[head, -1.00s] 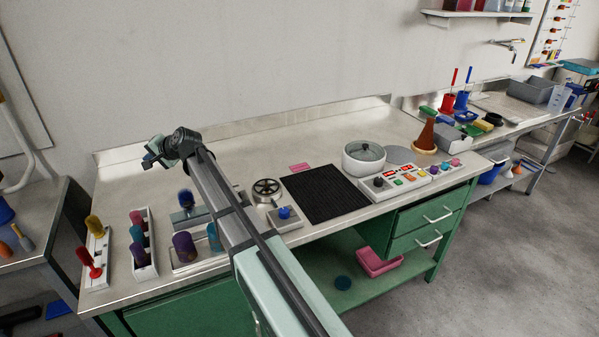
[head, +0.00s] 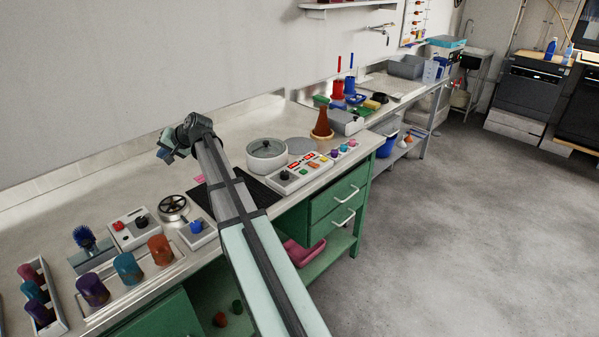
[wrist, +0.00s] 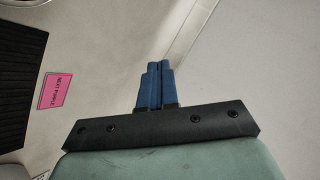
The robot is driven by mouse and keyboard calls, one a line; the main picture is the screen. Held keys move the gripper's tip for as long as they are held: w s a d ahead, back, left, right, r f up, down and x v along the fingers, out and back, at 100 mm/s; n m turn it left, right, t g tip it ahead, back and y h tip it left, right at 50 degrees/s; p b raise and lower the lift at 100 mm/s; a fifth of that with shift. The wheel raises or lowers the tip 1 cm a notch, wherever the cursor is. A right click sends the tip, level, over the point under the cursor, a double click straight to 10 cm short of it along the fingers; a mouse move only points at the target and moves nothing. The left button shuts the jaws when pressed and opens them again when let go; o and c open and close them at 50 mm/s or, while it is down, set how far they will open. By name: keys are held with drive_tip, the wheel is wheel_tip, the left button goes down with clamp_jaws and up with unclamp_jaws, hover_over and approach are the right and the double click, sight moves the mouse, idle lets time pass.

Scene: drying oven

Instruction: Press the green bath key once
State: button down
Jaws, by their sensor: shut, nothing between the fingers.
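A white control panel (head: 297,182) with a dark knob, small red displays and coloured keys stands near the front edge of the bench in the head view. A small green key (head: 303,173) shows on it; its label is too small to read. A round white bath (head: 252,160) with a glassy lid stands just behind the panel. My gripper (head: 165,152) is up at the back left, well away from the panel. In the wrist view its blue fingers (wrist: 153,80) are shut and empty, over bare bench and wall. The panel is outside the wrist view.
A pink label (wrist: 54,92) and black mat (wrist: 15,75) lie on the bench. Small boxes with knobs (head: 196,230) and coloured bottles (head: 127,268) stand at left. My arm crosses over the mat.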

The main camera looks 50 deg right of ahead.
drive_tip(key=s+d+h, duration=0.1)
drive_tip(key=s+d, duration=0.5)
drive_tip(key=d, duration=0.5)
drive_tip(key=s+d+h, duration=0.1)
drive_tip(key=s+d, duration=0.5)
drive_tip(key=d, duration=0.5)
drive_tip(key=h, duration=0.1)
hover_over(306, 172)
drive_tip(key=shift+g, duration=0.3)
drive_tip(key=shift+f, duration=0.15)
drive_tip(key=shift+f, duration=4.25)
drive_tip(key=shift+f, duration=0.15)
drive_tip(key=shift+f, duration=0.3)
drive_tip(key=shift+f, duration=0.4)
drive_tip(key=shift+r, duration=0.85)
